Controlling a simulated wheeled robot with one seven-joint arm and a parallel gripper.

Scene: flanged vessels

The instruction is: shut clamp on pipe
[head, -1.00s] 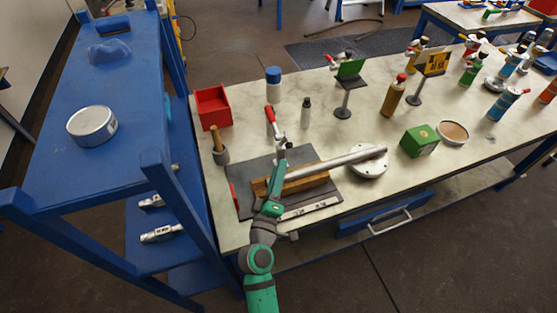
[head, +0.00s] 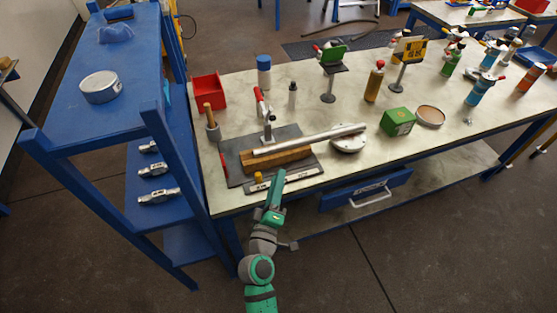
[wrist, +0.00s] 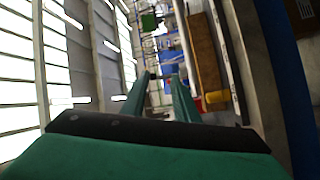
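The clamp (head: 268,130) stands behind the pipe in the head view, its red handle (head: 260,97) pointing up and slightly left. The grey pipe (head: 310,138) lies along a wooden block (head: 275,161), its right end by a round flange (head: 348,138). I cannot tell whether the clamp touches the pipe. My gripper (head: 279,178) is at the table's front edge, in front of the block and apart from the clamp. The wrist view shows its two green fingers (wrist: 160,82) apart with nothing held; the wooden block (wrist: 205,50) is right of them.
A dark mat (head: 232,150) lies under the block, with a ruler-like strip and small yellow piece (head: 258,177) at its front. A red bin (head: 209,91), green box (head: 397,121) and bottles stand around. A blue shelf (head: 130,120) is close on the left.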

